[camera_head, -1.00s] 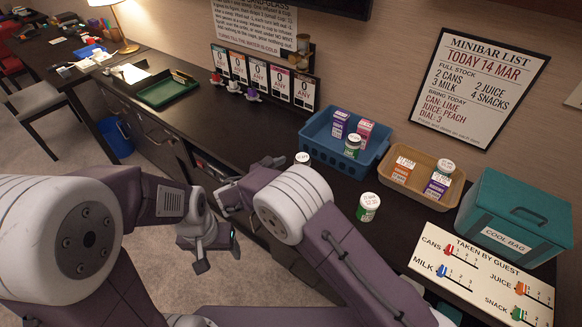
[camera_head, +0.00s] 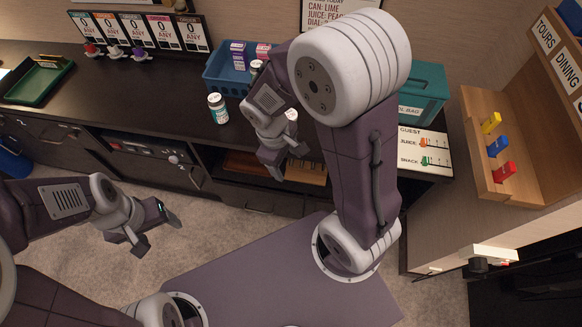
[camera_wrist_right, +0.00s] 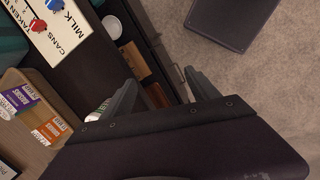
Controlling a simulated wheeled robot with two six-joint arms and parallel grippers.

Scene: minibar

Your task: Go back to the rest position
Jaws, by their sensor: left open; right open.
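My left gripper (camera_head: 157,232) is open and empty, over the carpet in front of the cabinets. My right gripper (camera_head: 285,160) is open and empty, near the counter's front edge in front of the open shelf. Its two fingers also show in the right wrist view (camera_wrist_right: 160,92), spread apart with nothing held between them. The dark counter (camera_head: 180,95) runs behind both grippers. A can with a teal label (camera_head: 218,108) stands near its front edge, left of my right gripper. Another white-topped can (camera_head: 291,115) is mostly hidden behind my right arm.
The blue bin (camera_head: 213,78) holds several items. The green tray (camera_head: 38,82) is at left. The teal cool bag (camera_head: 428,92) and guest board (camera_head: 432,160) are partly behind my right arm. A wooden rack (camera_head: 540,130) stands at right. The carpet (camera_head: 95,270) shows free floor.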

